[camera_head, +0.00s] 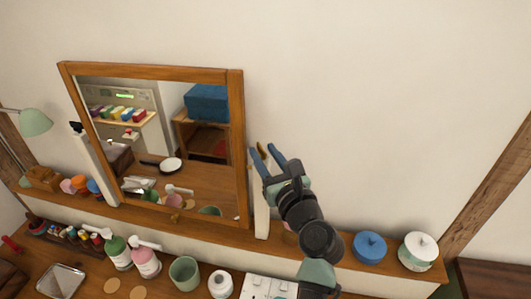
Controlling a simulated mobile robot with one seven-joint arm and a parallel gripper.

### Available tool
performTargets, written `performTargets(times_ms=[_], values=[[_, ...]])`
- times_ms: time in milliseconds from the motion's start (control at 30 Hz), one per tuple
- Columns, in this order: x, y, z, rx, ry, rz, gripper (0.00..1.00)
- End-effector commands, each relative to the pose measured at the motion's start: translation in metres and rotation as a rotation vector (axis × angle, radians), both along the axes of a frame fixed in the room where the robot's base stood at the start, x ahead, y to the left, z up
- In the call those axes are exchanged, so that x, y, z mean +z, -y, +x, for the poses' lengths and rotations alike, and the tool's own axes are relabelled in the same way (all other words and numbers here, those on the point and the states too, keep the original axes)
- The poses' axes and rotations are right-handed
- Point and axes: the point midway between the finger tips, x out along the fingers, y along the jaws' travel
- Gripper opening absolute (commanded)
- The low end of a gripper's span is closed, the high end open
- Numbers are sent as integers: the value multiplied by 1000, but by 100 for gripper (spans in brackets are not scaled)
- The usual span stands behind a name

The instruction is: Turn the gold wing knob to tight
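A wood-framed mirror (236,120) stands tilted between two white posts on a wooden shelf. My gripper (264,149) is at the top of the right post (261,217), just right of the mirror frame. Its two blue fingers are apart, pointing up and left. A small gold-brown bit (251,153), likely the gold wing knob, shows by the left finger. I cannot tell whether the finger touches it, nor how the knob is turned. A dark knob (76,127) sits atop the left post.
A blue lidded jar (369,247) and a white jar with a green band (418,252) stand on the shelf at right. Pump bottles (145,259) and a green cup (184,272) stand below. A green lamp (35,122) is at left. The wall above my gripper is clear.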

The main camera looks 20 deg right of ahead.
Motion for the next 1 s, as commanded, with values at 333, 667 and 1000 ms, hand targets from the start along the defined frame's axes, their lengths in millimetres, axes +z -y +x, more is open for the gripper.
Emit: performTargets(times_ms=[333, 667, 1000], values=[[0, 0, 1, 0, 0, 0, 24], [0, 0, 1, 0, 0, 0, 0], [2, -1, 0, -22, -3, 0, 0]])
